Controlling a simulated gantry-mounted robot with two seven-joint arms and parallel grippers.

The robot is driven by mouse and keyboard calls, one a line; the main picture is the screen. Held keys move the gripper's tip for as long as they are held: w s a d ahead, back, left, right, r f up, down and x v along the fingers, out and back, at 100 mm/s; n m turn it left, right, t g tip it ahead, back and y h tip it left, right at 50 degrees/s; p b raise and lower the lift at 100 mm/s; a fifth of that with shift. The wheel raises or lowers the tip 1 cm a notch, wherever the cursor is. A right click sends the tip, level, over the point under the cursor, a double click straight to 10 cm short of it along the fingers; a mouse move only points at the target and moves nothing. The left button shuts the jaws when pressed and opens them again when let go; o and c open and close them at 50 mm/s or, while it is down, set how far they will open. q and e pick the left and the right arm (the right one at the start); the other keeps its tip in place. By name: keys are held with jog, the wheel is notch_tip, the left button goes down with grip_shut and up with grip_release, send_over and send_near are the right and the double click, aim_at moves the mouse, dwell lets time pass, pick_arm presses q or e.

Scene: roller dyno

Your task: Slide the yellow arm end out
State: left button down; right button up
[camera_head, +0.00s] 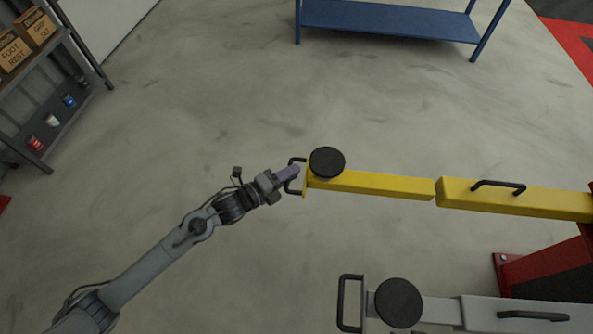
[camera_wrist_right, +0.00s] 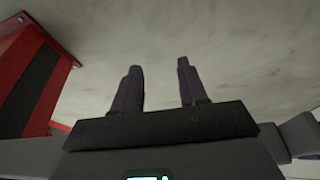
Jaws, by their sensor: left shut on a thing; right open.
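The yellow arm end (camera_head: 375,184) is the thinner yellow bar in the head view, with a round black pad (camera_head: 327,162) on top and a black end handle (camera_head: 291,187) at its left tip. Its right end meets the thicker yellow arm (camera_head: 530,199), which has a black handle (camera_head: 498,185) on top. My left gripper (camera_head: 292,174) is shut on the end handle, partly hiding it. My right gripper (camera_wrist_right: 158,82) shows only in the right wrist view; its two dark fingers are apart with nothing between them.
A grey arm (camera_head: 480,312) with its own black pad (camera_head: 398,303) and end handle (camera_head: 350,303) lies below the yellow one. A red post base (camera_head: 540,270) stands at right. A blue bench (camera_head: 390,20) is at the back, shelves (camera_head: 45,100) at left.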

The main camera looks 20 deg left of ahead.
pick_arm(q)
jog(key=shift+d, duration=0.15)
pick_arm(e)
jog(key=shift+w+d, duration=0.1)
jog(key=shift+d, duration=0.45)
pick_arm(q)
jog(key=c, duration=1.1)
grip_release()
jog(key=shift+c, duration=0.2)
jog(key=shift+w, duration=0.1)
pick_arm(e)
jog(key=shift+w, duration=0.1)
jog(key=shift+a+r, duration=0.1)
pick_arm(q)
jog(key=shift+s, duration=0.3)
jog(key=p+v, duration=0.4)
jog(key=v, duration=0.6)
jog(key=shift+a, duration=0.3)
pick_arm(e)
jog(key=shift+r, duration=1.95)
jog(key=shift+r, duration=0.1)
